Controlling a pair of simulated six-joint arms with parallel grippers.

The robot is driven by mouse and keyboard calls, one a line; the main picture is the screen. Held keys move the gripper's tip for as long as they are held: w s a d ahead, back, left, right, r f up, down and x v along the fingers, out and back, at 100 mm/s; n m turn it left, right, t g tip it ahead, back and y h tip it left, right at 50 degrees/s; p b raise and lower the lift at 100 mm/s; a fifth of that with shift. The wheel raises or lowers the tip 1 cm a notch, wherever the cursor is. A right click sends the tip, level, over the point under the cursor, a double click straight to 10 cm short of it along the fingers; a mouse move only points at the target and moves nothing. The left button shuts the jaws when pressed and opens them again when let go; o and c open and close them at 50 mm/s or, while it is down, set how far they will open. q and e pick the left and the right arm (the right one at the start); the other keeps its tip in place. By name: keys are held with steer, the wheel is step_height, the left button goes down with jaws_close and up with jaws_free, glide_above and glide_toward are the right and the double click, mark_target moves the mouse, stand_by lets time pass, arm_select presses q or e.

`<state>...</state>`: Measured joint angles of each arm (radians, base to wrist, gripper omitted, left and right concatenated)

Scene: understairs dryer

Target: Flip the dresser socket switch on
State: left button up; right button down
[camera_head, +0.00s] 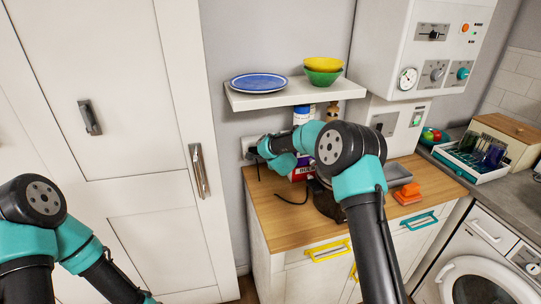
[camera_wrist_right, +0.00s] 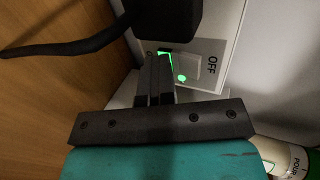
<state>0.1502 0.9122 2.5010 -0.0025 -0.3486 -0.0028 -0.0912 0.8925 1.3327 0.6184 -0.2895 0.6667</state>
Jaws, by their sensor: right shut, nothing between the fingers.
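The white dresser socket (camera_head: 247,144) is on the wall above the left back of the wooden dresser top, mostly hidden by my right arm in the head view. In the right wrist view, the socket plate (camera_wrist_right: 226,40) fills the upper middle, with a black plug (camera_wrist_right: 168,18) in it. The switch (camera_wrist_right: 187,68) shows green light at its edge and a green dot, with "OFF" printed beside it. My right gripper (camera_wrist_right: 157,58) is shut and empty, its fingertips at the switch and partly covering it. I cannot tell whether they touch. My left arm shows; its gripper is out of view.
A black cord (camera_wrist_right: 70,42) runs from the plug. A shelf (camera_head: 290,98) with a blue plate and bowls hangs above. An orange object (camera_head: 407,194) lies on the dresser top (camera_head: 290,225). A bottle (camera_wrist_right: 285,158) stands near the gripper.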

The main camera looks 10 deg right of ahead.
steer(key=shift+w+d, duration=0.2)
